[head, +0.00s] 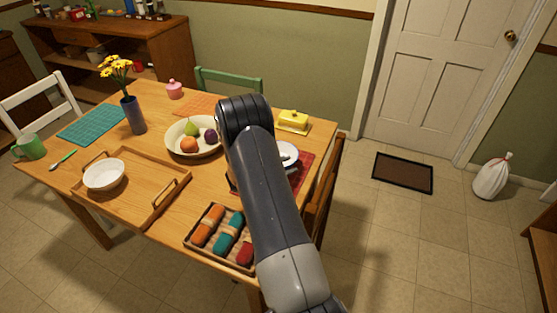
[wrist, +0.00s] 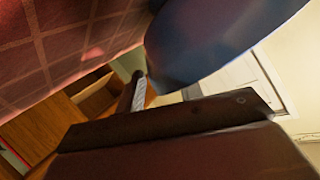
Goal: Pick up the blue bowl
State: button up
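The blue bowl (wrist: 215,40) fills the upper right of the wrist view, very close to the camera and cut off by the frame edge. One finger of my gripper (wrist: 139,92), with a pale ridged pad, points up toward the bowl's left edge. I cannot tell whether it touches the bowl, and the other finger is not clear. In the head view my arm covers the gripper and the bowl.
A red checked placemat (wrist: 55,45) lies beside the bowl; in the head view a white plate (head: 288,155) shows partly behind my arm. A fruit bowl (head: 174,146), a butter dish (head: 293,121) and a tray of rolled cloths (head: 197,252) surround the arm.

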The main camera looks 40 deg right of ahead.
jog(key=shift+c, duration=0.3)
grip_shut()
jog(key=shift+r, duration=0.1)
notch_tip(320, 180, up, 10)
jog(key=shift+f+b, duration=0.1)
jog(key=shift+b, duration=0.2)
dwell(0.4)
